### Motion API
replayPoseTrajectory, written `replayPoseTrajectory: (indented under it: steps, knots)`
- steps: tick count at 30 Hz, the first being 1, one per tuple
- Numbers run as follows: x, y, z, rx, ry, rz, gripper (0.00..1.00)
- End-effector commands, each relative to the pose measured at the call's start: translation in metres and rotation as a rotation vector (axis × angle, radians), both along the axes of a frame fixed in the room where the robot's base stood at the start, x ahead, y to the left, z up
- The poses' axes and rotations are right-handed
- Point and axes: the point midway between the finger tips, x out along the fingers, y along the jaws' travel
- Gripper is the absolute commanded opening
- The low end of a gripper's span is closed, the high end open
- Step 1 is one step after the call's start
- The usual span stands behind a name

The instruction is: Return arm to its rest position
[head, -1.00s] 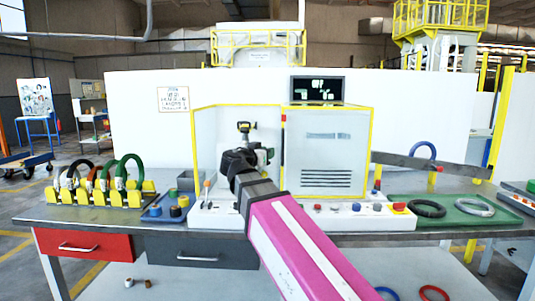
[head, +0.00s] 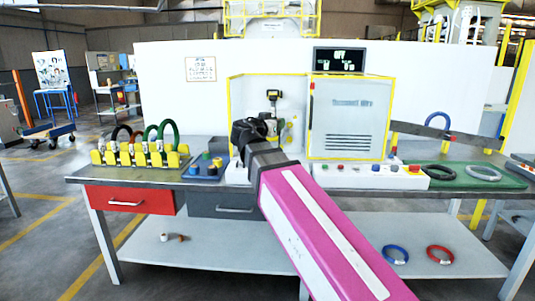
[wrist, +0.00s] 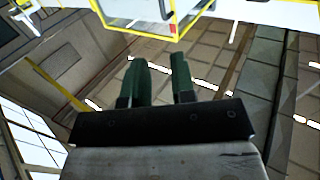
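My arm, pink and white, reaches up from the lower right of the head view toward the wrapping machine (head: 346,121). My gripper (head: 246,130) is dark and stands in front of the machine's open bay, above the workbench (head: 250,186). In the wrist view, the two green fingers of my gripper (wrist: 160,75) stand apart with nothing between them. That view looks up at the ceiling and the yellow-edged machine frame. My arm hides part of the bench and the lower shelf.
Several coils stand on a yellow rack (head: 140,155) at the left. A green tray (head: 476,178) holds a black and a grey coil. A blue ring (head: 395,254) and a red ring (head: 440,254) lie on the lower shelf.

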Motion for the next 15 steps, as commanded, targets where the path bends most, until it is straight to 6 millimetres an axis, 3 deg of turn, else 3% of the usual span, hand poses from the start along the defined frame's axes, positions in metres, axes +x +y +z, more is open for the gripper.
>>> replayPoseTrajectory:
  steps: [8,15]
  knots:
    - [0.005,-0.012,-0.027,0.001,0.083,-0.007,0.24]
    - [0.011,-0.028,-0.069,0.006,0.210,-0.014,0.24]
